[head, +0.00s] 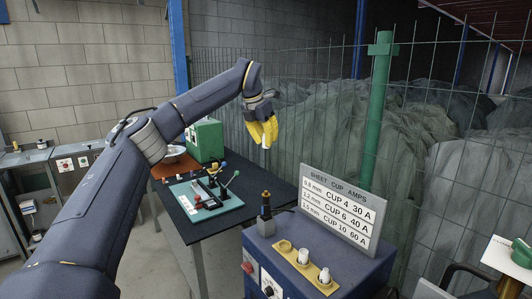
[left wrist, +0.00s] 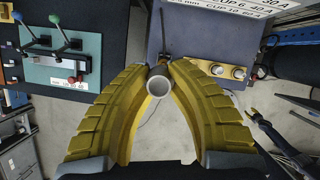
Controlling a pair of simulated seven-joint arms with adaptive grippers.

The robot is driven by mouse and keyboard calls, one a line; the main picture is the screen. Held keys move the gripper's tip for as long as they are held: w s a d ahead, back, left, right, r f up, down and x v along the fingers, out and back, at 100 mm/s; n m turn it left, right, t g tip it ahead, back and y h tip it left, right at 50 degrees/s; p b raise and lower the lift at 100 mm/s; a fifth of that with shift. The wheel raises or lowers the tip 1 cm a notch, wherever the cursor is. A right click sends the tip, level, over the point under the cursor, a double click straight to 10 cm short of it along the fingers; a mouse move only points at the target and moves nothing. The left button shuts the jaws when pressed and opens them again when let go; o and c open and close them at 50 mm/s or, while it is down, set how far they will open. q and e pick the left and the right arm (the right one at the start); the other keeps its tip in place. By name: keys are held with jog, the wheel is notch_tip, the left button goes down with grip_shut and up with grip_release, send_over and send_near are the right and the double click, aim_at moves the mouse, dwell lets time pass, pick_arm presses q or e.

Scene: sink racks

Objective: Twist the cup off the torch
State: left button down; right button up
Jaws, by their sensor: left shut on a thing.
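My left gripper (head: 266,143) is shut on a small white cup (head: 267,147), high above the welding machine. In the left wrist view the yellow fingertips pinch the cup (left wrist: 158,86), and its round open end faces the camera. The torch (head: 266,207) stands upright on the machine's top, dark with a brass-coloured tip. The cup and the torch are clearly apart in the head view. In the left wrist view the torch is mostly hidden behind the cup and fingertips.
A yellow holder (head: 314,271) on the machine (head: 262,239) carries two white cups (head: 303,256) (head: 325,275) and an open ring. A sign (head: 340,210) stands behind. A clamp fixture on a teal plate (head: 190,208) lies left on the dark table. A wire fence rises behind.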

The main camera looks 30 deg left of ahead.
pick_arm(q)
jog(key=shift+r, duration=3.95)
